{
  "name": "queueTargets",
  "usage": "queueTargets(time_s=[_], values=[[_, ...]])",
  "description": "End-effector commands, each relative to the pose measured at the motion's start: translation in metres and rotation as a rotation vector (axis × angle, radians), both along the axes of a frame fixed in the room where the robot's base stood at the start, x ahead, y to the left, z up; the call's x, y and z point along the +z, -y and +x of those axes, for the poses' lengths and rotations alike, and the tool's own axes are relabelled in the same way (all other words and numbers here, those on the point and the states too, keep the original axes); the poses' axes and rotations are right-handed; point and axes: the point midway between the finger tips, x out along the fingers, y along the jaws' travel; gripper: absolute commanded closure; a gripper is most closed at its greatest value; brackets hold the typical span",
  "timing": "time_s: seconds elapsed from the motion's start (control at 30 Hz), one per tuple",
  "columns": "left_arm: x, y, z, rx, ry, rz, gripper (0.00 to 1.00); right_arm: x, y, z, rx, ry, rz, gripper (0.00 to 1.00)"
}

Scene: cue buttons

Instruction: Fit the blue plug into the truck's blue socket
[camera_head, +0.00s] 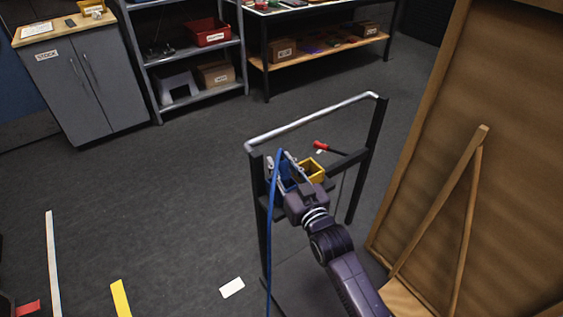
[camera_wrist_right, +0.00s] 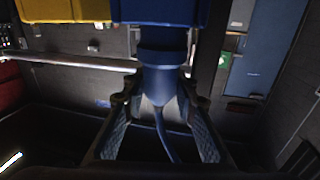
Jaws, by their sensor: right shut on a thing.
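The truck shows in the head view as a dark upright frame with a silver handle bar (camera_head: 310,122). Its blue socket (camera_head: 285,170) is a box on the crosspiece, beside a yellow socket (camera_head: 312,169). My right gripper (camera_head: 287,181) is at the blue socket. In the right wrist view its fingers are shut around the blue plug (camera_wrist_right: 163,75). The plug's front meets the blue socket (camera_wrist_right: 160,10); how deep it sits I cannot tell. A blue cable (camera_head: 272,225) hangs from the plug. My left gripper is not in view.
A red-handled item (camera_head: 321,146) is on the truck behind the sockets. A large brown panel (camera_head: 510,170) with a wooden prop stands close on the right. A grey cabinet (camera_head: 85,90) and shelves (camera_head: 198,50) line the back.

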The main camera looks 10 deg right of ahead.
Motion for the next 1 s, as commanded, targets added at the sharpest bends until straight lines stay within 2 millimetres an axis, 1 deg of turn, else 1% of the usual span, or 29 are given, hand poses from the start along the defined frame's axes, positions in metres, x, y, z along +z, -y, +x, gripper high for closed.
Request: queueTargets(time_s=[0.17, 0.57, 1.0], values=[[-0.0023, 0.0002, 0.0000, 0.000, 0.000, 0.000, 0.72, -0.0031, -0.0001, 0.0001, 0.000, 0.002, 0.000, 1.00], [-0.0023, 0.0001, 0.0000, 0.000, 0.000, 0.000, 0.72, -0.0032, -0.0001, 0.0001, 0.000, 0.002, 0.000, 1.00], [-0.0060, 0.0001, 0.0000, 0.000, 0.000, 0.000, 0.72, -0.0109, -0.0001, 0.0001, 0.000, 0.003, 0.001, 1.00]])
